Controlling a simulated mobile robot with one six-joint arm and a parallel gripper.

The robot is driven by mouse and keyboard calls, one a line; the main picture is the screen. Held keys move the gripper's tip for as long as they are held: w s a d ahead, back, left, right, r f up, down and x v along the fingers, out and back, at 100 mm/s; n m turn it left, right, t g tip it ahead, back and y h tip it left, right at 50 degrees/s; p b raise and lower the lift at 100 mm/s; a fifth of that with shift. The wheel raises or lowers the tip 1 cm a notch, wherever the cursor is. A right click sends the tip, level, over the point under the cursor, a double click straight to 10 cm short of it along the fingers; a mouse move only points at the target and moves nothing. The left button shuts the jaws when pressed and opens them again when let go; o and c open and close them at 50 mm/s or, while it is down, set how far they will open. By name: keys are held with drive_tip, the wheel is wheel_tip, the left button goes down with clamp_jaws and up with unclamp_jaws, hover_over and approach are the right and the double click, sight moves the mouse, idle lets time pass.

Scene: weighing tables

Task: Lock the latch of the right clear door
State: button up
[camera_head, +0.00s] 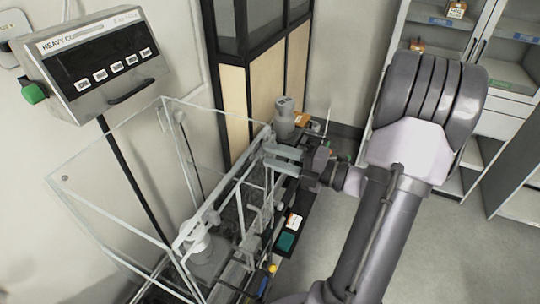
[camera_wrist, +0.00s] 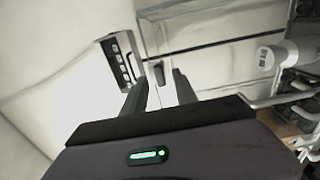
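A clear-walled enclosure with a pale metal frame (camera_head: 218,205) stands left of centre in the head view. A clear panel (camera_head: 105,165) rises on its left side; I cannot tell which panel is the right door, or whether it is closed. My gripper (camera_head: 268,157) is at the upper right end of the frame. Its two fingers are apart in the wrist view (camera_wrist: 160,82), with nothing clearly held. A small dark piece (camera_wrist: 158,72) shows beyond the fingertips, close to a frame edge; I cannot tell whether it is the latch or whether the fingers touch it.
A scale display (camera_head: 100,65) hangs at the upper left; it also shows in the wrist view (camera_wrist: 121,60). A grey cylindrical weight (camera_head: 285,118) stands right behind my gripper. Small boxes, one teal (camera_head: 287,242), lie beside the enclosure. Shelves (camera_head: 510,70) stand at the right. The floor between is clear.

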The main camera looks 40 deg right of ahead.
drive_tip(key=shift+w+a, duration=0.25)
drive_tip(key=shift+w, duration=0.35)
drive_tip(key=shift+c, duration=0.4)
clamp_jaws()
